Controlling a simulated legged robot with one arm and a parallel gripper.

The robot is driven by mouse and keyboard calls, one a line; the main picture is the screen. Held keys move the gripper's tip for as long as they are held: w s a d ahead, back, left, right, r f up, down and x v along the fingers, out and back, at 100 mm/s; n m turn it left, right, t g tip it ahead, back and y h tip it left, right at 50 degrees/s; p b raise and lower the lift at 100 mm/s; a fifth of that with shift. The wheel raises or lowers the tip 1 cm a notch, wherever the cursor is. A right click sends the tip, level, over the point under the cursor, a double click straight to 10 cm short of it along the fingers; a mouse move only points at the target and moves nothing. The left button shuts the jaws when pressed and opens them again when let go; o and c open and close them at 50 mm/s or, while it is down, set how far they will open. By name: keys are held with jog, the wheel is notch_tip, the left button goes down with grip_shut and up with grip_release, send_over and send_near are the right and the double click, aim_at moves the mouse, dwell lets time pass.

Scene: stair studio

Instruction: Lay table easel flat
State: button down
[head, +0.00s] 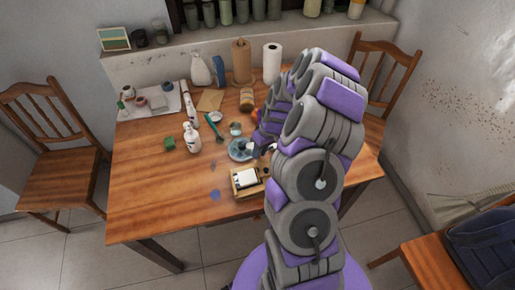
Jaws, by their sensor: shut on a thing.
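A small wooden table easel (234,187) with a white panel (247,178) stands near the front edge of the table, right of its middle. From above I cannot tell how steeply its panel leans. My gripper (258,149) is low over the table, just behind the easel and at the right rim of a blue-grey plate (236,154). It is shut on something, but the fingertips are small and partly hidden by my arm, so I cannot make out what. My arm also covers the table right of the easel.
A white bottle (193,139), a green block (169,143), a teal tool (213,126) and a glass (236,128) stand or lie left of and behind the plate. Paper rolls (272,63) line the back. The table's front left (150,205) is clear.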

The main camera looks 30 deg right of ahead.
jog(key=shift+s+d+f, duration=0.1)
jog(key=shift+d+f, duration=0.1)
jog(key=shift+f, duration=0.25)
jog(key=shift+s+d+f, duration=0.1)
jog(key=shift+d+f, duration=0.05)
jog(key=shift+f, duration=0.35)
jog(key=shift+s+f, duration=0.15)
jog(key=shift+f, duration=0.05)
jog(key=c, duration=1.3)
grip_release()
jog(key=shift+d, duration=0.15)
jog(key=shift+c, duration=0.2)
jog(key=o, duration=0.4)
jog(key=shift+d, duration=0.35)
jog(key=shift+c, duration=0.2)
jog(key=shift+w+a, duration=0.1)
jog(key=shift+w, duration=0.1)
